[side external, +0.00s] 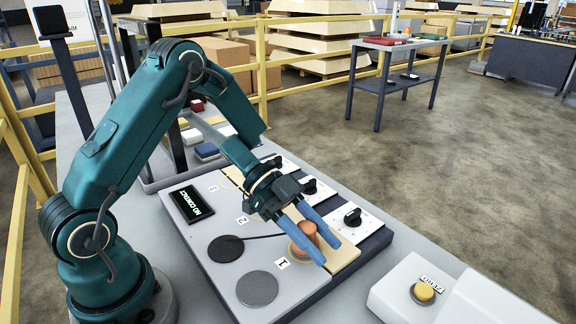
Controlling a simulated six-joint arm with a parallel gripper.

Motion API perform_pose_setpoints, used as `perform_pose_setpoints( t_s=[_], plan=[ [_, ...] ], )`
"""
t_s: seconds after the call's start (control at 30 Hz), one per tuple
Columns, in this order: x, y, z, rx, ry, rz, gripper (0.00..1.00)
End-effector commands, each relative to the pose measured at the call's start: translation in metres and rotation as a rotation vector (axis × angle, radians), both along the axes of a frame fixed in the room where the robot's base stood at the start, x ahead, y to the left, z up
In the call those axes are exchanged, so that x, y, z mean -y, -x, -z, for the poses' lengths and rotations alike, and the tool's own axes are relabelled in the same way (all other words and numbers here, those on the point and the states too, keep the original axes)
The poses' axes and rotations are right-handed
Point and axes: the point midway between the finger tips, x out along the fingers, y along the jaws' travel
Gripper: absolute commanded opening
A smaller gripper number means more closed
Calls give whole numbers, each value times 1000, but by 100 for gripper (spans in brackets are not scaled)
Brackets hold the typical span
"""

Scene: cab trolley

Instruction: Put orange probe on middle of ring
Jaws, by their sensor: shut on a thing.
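My gripper (318,252) has blue fingers pointing down to the right over the front part of a panel. It is shut on the orange probe (304,238), which shows between the fingers. A darker orange-tan round part shows just below the probe; I cannot tell whether it belongs to the probe or lies under it. A thin dark cable runs left from the probe across the panel. A pale yellow curved outline (228,181), perhaps the ring, shows near the label 3, partly hidden by my arm. I cannot make out its middle.
The panel (215,270) carries two dark discs (257,288), several number labels, black knobs (352,217) on white plates and a display (192,200) reading "NO CONTACT". A white box with a yellow button (424,291) stands at right.

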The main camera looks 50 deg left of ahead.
Motion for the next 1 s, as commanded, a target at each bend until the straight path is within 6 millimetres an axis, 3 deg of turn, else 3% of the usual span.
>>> perform_pose_setpoints(
  t_s=[0.4,0.43,0.5,0.9,1.0],
  plan=[
    [0,0,5,2,1,0,0],
    [0,0,5,2,1,0,48],
    [0,0,5,2,1,0,71],
    [-1,0,1,4,0,0,71],
    [-13,1,-6,5,1,-4,71]
  ],
)
